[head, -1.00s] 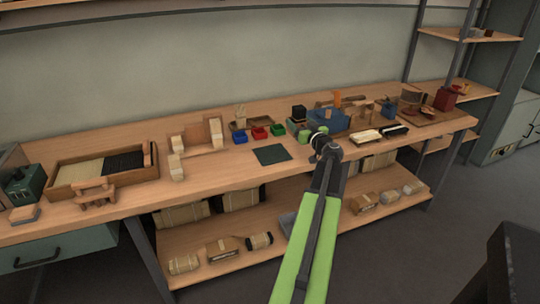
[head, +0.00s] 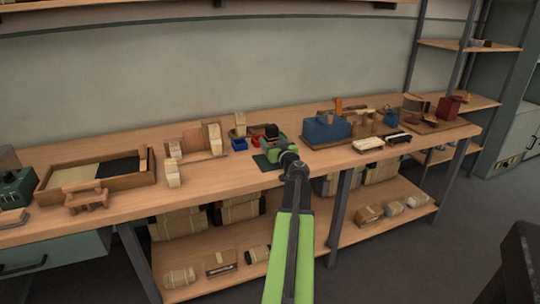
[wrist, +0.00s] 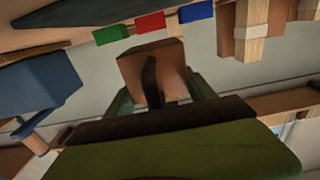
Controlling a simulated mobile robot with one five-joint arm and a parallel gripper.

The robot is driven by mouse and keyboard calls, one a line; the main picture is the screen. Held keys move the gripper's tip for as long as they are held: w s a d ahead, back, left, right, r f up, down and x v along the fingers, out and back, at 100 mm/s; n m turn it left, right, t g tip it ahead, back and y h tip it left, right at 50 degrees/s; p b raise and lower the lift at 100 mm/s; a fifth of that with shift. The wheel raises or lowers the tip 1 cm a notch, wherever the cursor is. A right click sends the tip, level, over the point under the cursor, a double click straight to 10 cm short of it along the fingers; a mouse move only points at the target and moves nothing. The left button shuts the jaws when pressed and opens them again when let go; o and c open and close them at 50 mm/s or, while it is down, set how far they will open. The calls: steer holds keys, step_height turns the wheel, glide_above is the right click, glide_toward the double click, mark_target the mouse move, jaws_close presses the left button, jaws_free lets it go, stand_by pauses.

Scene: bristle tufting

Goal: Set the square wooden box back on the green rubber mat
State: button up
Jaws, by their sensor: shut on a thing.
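The square wooden box (wrist: 135,66) shows brown in the wrist view, between the green fingers of my gripper (wrist: 160,96). A dark bar crosses part of its face. In the head view my gripper (head: 277,148) is above or at the green rubber mat (head: 261,161), near the bench's front edge, and the box is mostly hidden behind it. Only the mat's left part shows there. I cannot tell whether the box touches the mat. My gripper is shut on the box.
Behind the mat stand a blue bin (head: 239,144) and a red bin (head: 255,140); a green bin (wrist: 110,34) shows in the wrist view. A large blue box (head: 328,129) stands to the right. Wooden blocks (head: 172,172) stand left, with clear bench between them and the mat.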

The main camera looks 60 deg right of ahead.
step_height(320, 180, down, 4)
steer(key=b, duration=0.3)
steer(key=shift+b, duration=0.35)
steer(key=shift+r, duration=0.25)
steer(key=shift+f, duration=0.15)
steer(key=o, duration=1.5)
